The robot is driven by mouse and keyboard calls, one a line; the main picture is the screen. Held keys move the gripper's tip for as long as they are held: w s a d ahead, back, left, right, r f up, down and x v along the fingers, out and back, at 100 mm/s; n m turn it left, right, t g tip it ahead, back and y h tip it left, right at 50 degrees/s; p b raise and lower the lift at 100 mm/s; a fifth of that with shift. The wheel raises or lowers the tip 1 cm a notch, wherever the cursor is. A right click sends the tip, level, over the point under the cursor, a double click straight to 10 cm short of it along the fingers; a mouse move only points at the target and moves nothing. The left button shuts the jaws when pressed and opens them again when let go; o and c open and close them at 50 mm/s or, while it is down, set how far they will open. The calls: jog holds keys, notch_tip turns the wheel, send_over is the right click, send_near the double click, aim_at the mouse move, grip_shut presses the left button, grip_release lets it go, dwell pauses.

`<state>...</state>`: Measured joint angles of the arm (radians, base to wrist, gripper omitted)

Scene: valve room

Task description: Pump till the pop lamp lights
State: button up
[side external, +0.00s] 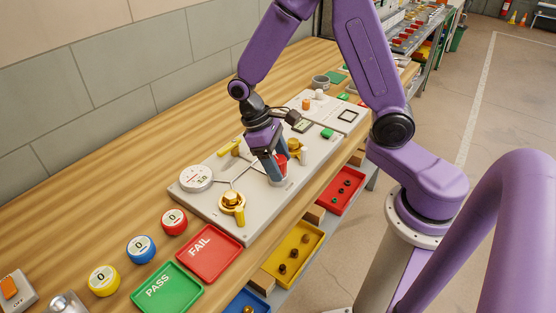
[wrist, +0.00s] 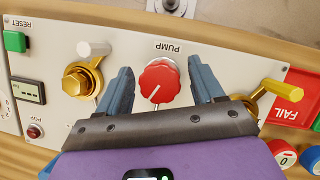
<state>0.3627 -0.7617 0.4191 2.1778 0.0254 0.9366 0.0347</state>
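My gripper (wrist: 163,84) is open, with one blue-grey finger on each side of the knob and a visible gap at both sides. In the side external view my gripper (side external: 272,167) points down at the knob. The pop lamp (wrist: 34,131) is dark red and looks unlit. A round white gauge (side external: 197,178) stands on the panel; its reading is too small to be sure of.
Brass valves stand either side of the knob, one with a white-tipped handle (wrist: 82,80) and one with a yellow lever (wrist: 262,98). A green reset button (wrist: 15,41) and a small display (wrist: 27,90) are nearby. Red FAIL (side external: 209,252) and green PASS (side external: 166,288) trays lie in front.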

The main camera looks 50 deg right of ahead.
jog(key=c, duration=0.9)
jog(key=shift+o, duration=0.2)
jog(key=shift+m+y, duration=1)
jog(key=shift+m, duration=1.6)
jog(key=o, duration=1.1)
jog(key=shift+c, duration=0.2)
jog(key=v, duration=1.7)
jog(key=shift+w+r, duration=0.15)
jog(key=shift+r, duration=0.05)
